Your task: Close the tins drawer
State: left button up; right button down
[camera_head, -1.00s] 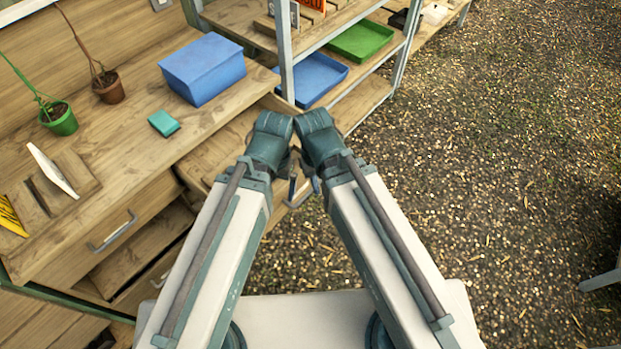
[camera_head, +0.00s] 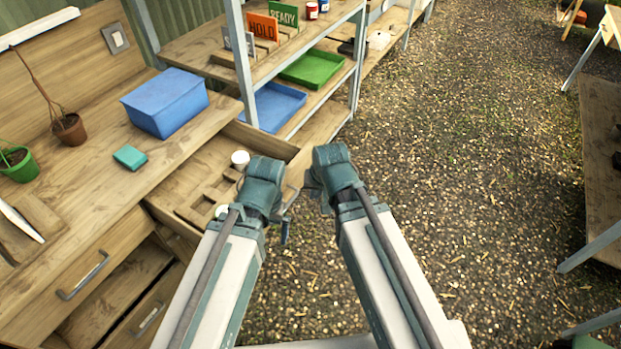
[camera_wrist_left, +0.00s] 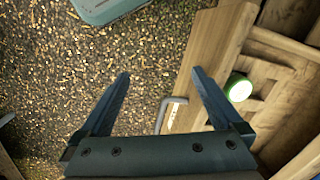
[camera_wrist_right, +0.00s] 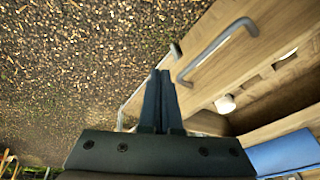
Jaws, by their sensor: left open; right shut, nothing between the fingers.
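The open drawer (camera_head: 205,163) with wooden dividers stands pulled out from the bench, and a white tin (camera_head: 240,158) sits in it. A second pale tin partly shows by my left arm. The left wrist view shows the drawer's front (camera_wrist_left: 212,48), its metal handle (camera_wrist_left: 162,115) and a green-rimmed tin (camera_wrist_left: 238,88). My left gripper (camera_head: 284,228) is open and empty by the drawer's front. My right gripper (camera_head: 312,196) is shut and empty, just outside the front. The right wrist view shows the handle (camera_wrist_right: 215,48) beyond its fingertips (camera_wrist_right: 160,72), apart from them.
The bench top (camera_head: 95,190) holds a blue box (camera_head: 165,102), a teal block (camera_head: 130,157) and potted plants. Shelving (camera_head: 240,62) with blue and green trays stands beyond the drawer. Another drawer handle (camera_head: 83,276) is at lower left. The gravel floor (camera_head: 460,170) to the right is open.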

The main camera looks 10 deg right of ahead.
jog(key=w+d+m+t+b, duration=0.3)
jog(key=w+d+m, duration=0.1)
jog(key=w+m, duration=0.15)
jog(key=w+a+f+b, duration=0.4)
jog(key=w+f+b, duration=0.4)
jog(key=w, duration=0.1)
jog(key=shift+a+f+n+t+y, duration=0.2)
jog(key=shift+n+t+y, duration=0.1)
jog(key=shift+n, duration=0.05)
